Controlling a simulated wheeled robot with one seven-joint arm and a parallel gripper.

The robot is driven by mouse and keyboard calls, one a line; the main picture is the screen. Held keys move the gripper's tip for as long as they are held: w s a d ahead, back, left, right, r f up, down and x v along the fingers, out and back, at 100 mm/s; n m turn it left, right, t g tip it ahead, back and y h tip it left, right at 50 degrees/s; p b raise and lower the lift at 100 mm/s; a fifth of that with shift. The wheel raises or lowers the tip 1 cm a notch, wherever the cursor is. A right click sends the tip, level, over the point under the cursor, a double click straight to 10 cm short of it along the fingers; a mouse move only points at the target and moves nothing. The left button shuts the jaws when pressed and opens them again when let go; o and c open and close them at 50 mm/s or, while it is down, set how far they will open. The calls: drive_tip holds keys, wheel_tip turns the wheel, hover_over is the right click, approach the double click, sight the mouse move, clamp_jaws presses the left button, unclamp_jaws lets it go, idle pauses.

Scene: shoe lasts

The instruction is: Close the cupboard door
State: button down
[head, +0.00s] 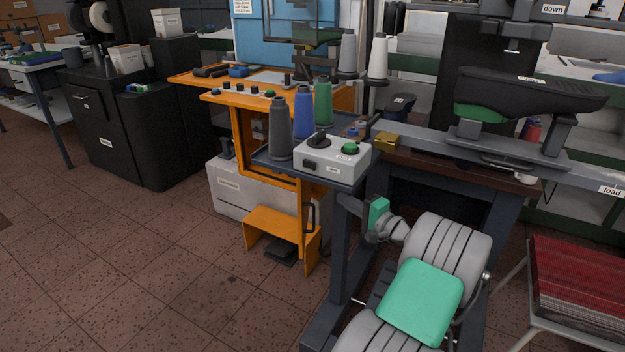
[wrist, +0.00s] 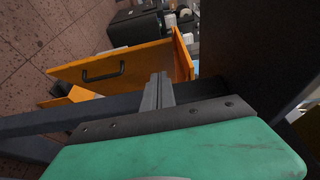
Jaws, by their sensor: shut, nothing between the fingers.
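An orange door-like panel (head: 307,222) with a black bar handle stands at the lower front of the orange machine in the head view, seen nearly edge-on and apparently swung open. In the wrist view the orange panel (wrist: 133,66) shows broad, with its black handle on the left part. My gripper (head: 347,203) is low beside the dark bench frame, right of the panel. In the wrist view my gripper (wrist: 159,78) has its grey fingers together, empty, in front of the panel's right part. I cannot tell whether they touch it.
A dark bench leg (head: 342,240) stands close to my gripper, and a dark beam (wrist: 50,119) crosses the wrist view. A grey control box (head: 333,158) and thread cones sit above. An orange step (head: 275,224) is on the floor. The tiled floor at left is clear.

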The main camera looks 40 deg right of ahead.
drive_tip(key=w+a+b, duration=0.2)
drive_tip(key=w+b, duration=0.1)
drive_tip(key=w, duration=0.9)
drive_tip(key=shift+w, duration=0.2)
drive_tip(key=shift+a+r, duration=0.15)
